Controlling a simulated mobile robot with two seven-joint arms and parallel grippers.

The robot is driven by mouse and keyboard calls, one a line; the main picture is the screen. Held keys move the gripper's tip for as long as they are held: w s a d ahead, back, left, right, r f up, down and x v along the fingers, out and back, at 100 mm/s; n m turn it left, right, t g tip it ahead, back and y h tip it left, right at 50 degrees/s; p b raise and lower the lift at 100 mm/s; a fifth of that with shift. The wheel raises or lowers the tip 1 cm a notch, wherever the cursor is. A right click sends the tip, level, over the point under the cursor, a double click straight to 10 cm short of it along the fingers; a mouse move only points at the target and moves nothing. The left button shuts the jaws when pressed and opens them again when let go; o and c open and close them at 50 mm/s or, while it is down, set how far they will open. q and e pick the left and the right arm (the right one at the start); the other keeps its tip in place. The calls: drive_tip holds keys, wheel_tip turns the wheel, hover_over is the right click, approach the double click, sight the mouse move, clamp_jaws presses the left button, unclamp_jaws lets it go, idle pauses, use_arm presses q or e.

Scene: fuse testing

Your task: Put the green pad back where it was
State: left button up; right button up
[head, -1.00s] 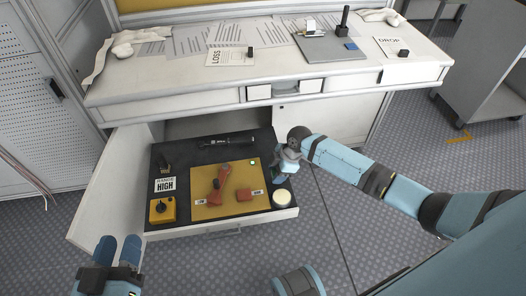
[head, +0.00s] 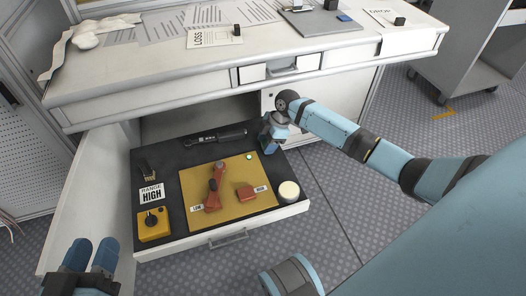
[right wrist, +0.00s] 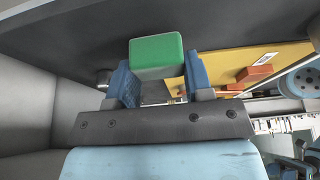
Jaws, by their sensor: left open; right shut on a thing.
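The green pad (right wrist: 157,53) is a small green block between the fingers of my right gripper (right wrist: 157,82) in the right wrist view. My right gripper is shut on it. In the head view my right gripper (head: 269,148) is over the back right part of the open drawer (head: 165,239), beside the yellow board's far right corner; the pad is hidden there by the gripper. My left gripper (head: 90,256) is open and empty at the lower left, outside the drawer.
The dark drawer holds a yellow board (head: 235,213) with a red lever (head: 216,182), a red block (head: 245,192) and a small green light (head: 249,157). A white round piece (head: 289,191), a yellow knob box (head: 153,224), a RANGE HIGH sign (head: 151,194) and a black tool (head: 215,136) surround it.

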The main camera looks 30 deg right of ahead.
drive_tip(key=shift+f, duration=0.35)
use_arm(q)
drive_tip(key=shift+w+a+f, duration=0.15)
drive_tip(key=shift+w+a, duration=0.05)
drive_tip(key=shift+a, duration=0.1)
use_arm(e)
drive_tip(key=shift+r, duration=0.1)
drive_tip(key=o, duration=0.8)
drive_tip(key=shift+o, duration=0.2)
drive_tip(key=shift+r, duration=0.15)
drive_tip(key=p+v, duration=0.3)
drive_tip(key=v, duration=0.2)
drive_tip(key=shift+r, duration=0.1)
use_arm(q)
wheel_tip(320, 180, up, 6)
drive_tip(key=n+t+p, duration=0.1)
drive_tip(key=t+p, duration=0.1)
drive_tip(key=p, duration=0.1)
drive_tip(key=shift+s+r, duration=0.2)
drive_tip(key=shift+s, duration=0.25)
use_arm(e)
drive_tip(key=s+d, duration=0.3)
drive_tip(key=d, duration=0.8)
drive_tip(key=shift+d+f, duration=0.25)
drive_tip(key=shift+d, duration=0.1)
